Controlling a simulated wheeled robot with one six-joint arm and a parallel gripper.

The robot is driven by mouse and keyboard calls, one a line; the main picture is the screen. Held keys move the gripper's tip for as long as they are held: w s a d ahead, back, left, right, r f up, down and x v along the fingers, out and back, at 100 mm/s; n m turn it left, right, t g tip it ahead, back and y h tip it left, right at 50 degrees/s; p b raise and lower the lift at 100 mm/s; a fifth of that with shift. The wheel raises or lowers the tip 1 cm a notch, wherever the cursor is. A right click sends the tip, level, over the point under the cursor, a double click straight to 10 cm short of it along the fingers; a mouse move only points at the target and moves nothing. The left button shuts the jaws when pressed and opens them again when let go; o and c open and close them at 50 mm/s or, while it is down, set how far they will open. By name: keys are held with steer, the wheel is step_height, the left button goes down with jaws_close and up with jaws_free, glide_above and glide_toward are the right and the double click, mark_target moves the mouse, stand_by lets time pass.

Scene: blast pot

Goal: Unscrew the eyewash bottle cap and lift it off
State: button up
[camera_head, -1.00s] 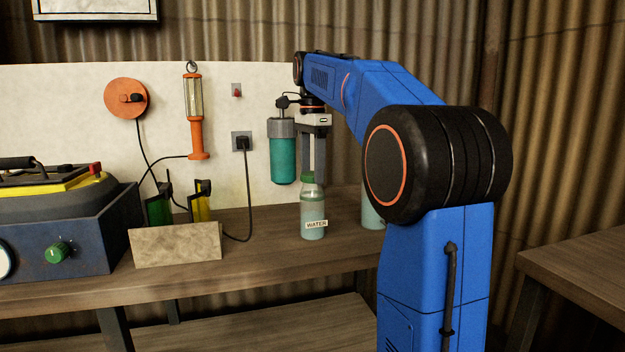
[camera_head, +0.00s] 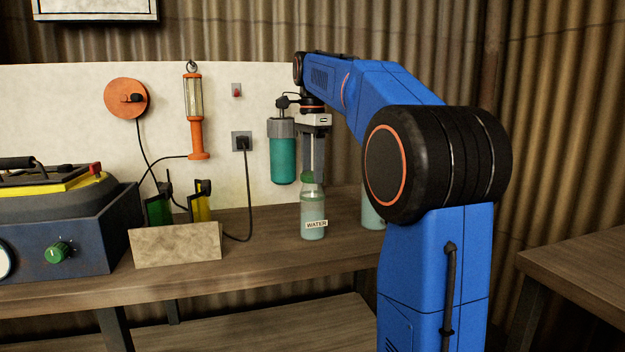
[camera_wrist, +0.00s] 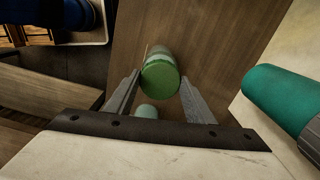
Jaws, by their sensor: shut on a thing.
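A clear bottle (camera_head: 313,205) with a white WATER label stands upright on the workbench. Its green cap (camera_head: 312,178) is on top of the bottle, and in the wrist view the cap (camera_wrist: 160,82) lies between the two grey fingers. My gripper (camera_head: 313,172) points straight down above the bottle and is shut on the cap. In the wrist view my gripper (camera_wrist: 160,76) has one finger on each side of the cap. A second pale bottle (camera_head: 371,212) stands to the right, partly hidden by my arm.
A teal cylinder (camera_head: 283,160) hangs close to the left of my gripper. A beige block (camera_head: 176,245) with green and yellow items behind it stands on the workbench (camera_head: 262,245). A dark blue machine (camera_head: 80,240) is at the left.

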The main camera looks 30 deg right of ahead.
steer(key=shift+r, duration=0.75)
stand_by(0.4)
steer(key=shift+r, duration=1.95)
